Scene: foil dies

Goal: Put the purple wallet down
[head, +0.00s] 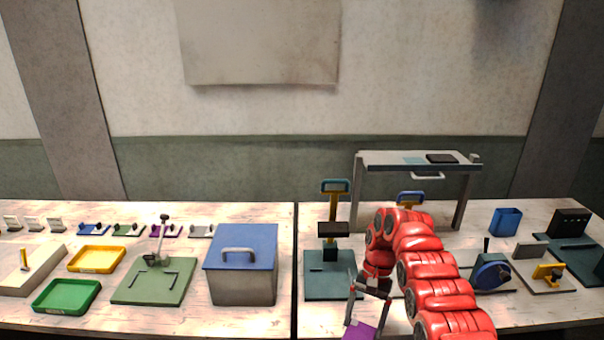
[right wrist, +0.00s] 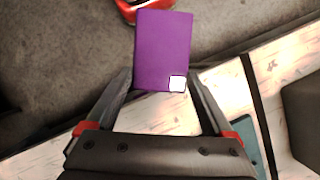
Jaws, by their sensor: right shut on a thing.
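The purple wallet (head: 360,331) is in the grip of my right gripper (head: 366,299), at the bottom of the head view, in front of the right table's front edge. In the right wrist view the wallet (right wrist: 162,50) is a flat purple rectangle with a white square near one corner. It sits between the fingertips of the right gripper (right wrist: 161,85), which is shut on its near end. In that view the floor and the table edge show behind it. My left gripper is not in view.
Two pale tables meet near the middle. The left one carries a blue-lidded box (head: 240,280), a green plate (head: 150,290), a yellow tray (head: 97,259) and a green tray (head: 66,296). The right one carries a teal-based press (head: 330,287), a raised shelf (head: 400,160) and a blue cup (head: 506,222).

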